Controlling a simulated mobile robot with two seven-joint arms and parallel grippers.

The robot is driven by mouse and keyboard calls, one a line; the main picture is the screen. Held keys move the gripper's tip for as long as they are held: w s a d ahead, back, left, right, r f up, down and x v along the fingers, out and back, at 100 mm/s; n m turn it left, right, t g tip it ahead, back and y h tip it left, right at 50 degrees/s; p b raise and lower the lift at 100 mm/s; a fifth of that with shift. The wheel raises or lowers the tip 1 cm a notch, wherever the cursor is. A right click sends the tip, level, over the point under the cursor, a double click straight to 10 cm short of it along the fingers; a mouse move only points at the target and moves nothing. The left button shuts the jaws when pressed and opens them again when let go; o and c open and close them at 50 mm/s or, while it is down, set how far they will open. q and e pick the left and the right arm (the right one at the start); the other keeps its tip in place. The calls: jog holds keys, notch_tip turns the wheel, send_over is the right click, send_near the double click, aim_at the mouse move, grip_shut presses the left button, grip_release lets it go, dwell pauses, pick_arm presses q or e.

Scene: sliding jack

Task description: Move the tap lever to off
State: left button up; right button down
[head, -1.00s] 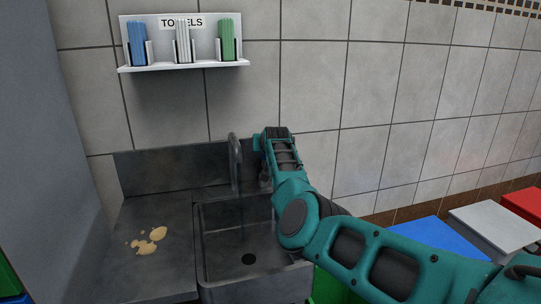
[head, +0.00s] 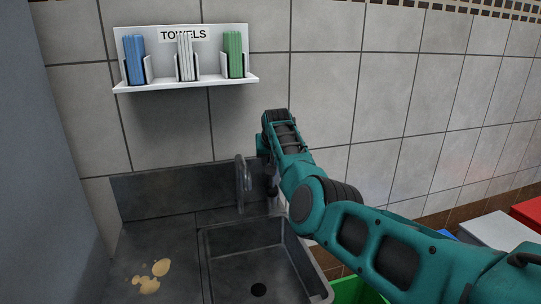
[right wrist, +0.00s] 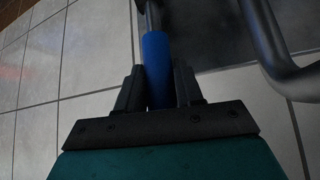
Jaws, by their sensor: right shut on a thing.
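The grey tap spout (head: 241,180) stands at the back of the sink (head: 262,275). It shows as a curved pipe in the right wrist view (right wrist: 272,48). The tap lever has a blue grip (right wrist: 156,66) on a dark rod, between the fingers of my right gripper (right wrist: 158,78). My right gripper is shut on this grip. In the head view my right gripper (head: 271,186) is just right of the spout, and the lever is hidden there by the gripper and arm. My left gripper is out of view.
A towel shelf (head: 185,84) hangs on the tiled wall above. Beige spills (head: 150,276) lie on the counter left of the sink. A green bin (head: 352,290) and blue, white and red boxes (head: 497,232) stand at the right, partly behind my arm.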

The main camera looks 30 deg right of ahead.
jog(key=c, duration=0.8)
grip_release()
jog(key=shift+w, duration=0.15)
jog(key=v, duration=1.3)
jog(key=shift+f, duration=0.1)
jog(key=shift+f, duration=0.1)
